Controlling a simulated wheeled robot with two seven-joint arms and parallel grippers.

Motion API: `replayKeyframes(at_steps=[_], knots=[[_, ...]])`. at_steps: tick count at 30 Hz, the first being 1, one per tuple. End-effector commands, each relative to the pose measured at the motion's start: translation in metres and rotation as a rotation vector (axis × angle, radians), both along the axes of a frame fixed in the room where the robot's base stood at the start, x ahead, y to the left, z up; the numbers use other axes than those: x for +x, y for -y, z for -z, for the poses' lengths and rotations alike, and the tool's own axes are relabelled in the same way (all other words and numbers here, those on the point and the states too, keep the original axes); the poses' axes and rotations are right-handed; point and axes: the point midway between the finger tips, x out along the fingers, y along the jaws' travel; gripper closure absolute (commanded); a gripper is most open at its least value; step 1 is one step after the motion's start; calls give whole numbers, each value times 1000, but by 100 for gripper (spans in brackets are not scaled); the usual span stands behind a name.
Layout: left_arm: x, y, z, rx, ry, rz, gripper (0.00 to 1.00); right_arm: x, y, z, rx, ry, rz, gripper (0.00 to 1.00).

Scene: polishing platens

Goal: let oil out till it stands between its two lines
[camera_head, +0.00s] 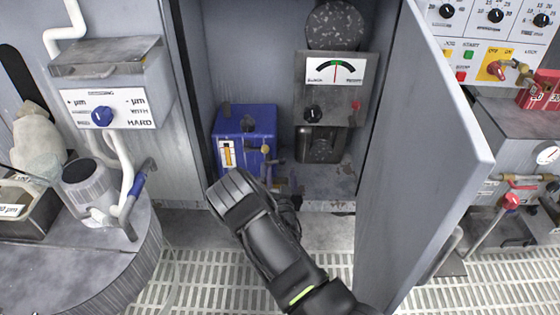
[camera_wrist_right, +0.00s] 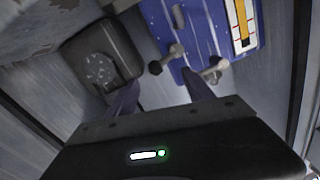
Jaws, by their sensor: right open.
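The blue oil tank (camera_head: 248,124) stands inside the open cabinet, on the left of its floor. The tank and gauge (camera_wrist_right: 242,22) also show in the right wrist view. Small taps (camera_head: 265,149) stick out from the tank's right front, and one tap's knob (camera_wrist_right: 155,68) shows near my fingers. My right gripper (camera_wrist_right: 163,92) is open and empty, just in front of the tank's lower taps, with no clear contact. My left gripper is not in view.
The open cabinet door (camera_head: 425,150) stands close to the right of my arm. A black canister (camera_head: 320,144) and a dial box (camera_head: 335,92) are right of the tank. A round grey machine (camera_head: 80,260) is at left. Grated floor (camera_head: 210,275) lies in front.

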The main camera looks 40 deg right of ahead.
Motion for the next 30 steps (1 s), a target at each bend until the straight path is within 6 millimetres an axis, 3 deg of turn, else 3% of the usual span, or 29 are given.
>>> replayKeyframes(at_steps=[5, 19, 30], knots=[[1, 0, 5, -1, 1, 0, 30, 8, 6, 1, -2, 2, 1, 39], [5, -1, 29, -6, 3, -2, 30, 59, 43, 2, -3, 2, 1, 39], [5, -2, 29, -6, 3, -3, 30, 63, 46, 0, -1, 0, 1, 41]])
